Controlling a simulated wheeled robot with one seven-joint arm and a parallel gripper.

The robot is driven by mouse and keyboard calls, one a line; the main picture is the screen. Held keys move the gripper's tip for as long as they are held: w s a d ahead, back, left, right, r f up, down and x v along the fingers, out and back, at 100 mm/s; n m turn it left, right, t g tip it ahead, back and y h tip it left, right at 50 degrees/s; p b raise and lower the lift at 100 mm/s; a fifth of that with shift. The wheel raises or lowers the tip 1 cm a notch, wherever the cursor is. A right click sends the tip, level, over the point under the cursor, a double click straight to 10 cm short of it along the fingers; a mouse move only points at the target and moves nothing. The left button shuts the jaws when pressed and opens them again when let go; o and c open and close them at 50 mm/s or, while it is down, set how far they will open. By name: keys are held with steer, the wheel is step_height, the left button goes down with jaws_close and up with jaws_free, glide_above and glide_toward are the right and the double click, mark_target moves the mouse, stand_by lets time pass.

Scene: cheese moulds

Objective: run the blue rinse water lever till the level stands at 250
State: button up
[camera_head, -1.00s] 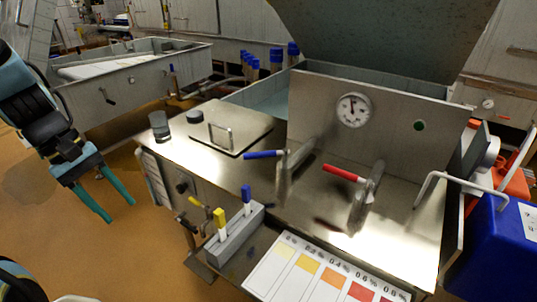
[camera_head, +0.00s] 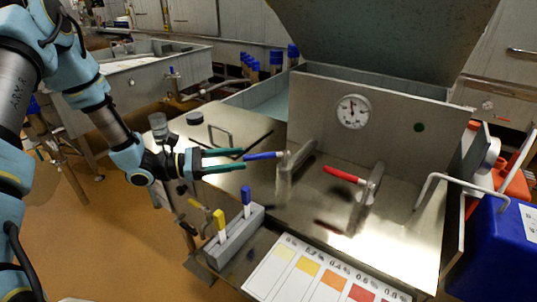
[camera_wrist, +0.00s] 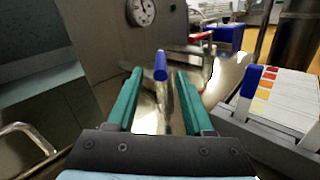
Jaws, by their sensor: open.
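The blue lever (camera_head: 263,155) sits on a metal valve post on the steel worktop, pointing left towards my gripper. My gripper (camera_head: 243,160) is open, its two green fingers reaching right, with the fingertips close to the lever's free end. In the wrist view the blue lever (camera_wrist: 160,66) stands between the open fingers (camera_wrist: 157,80), and I cannot tell whether they touch it. A round dial gauge (camera_head: 353,111) is on the upright steel panel behind, and it also shows in the wrist view (camera_wrist: 141,11). Its numbers are too small to read. No level scale marked 250 is readable.
A red lever (camera_head: 343,174) stands right of the blue one. A grey block (camera_head: 232,238) with yellow and blue-handled tools and a colour chart (camera_head: 320,277) lie in front. A blue bin (camera_head: 500,240) is at right. A raised lid (camera_head: 385,45) hangs above the vat.

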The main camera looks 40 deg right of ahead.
mark_target(268, 155)
steer(key=p+x, duration=0.2)
steer(key=x, duration=0.7)
steer(key=shift+s, duration=0.1)
jaws_close()
stand_by(1.2)
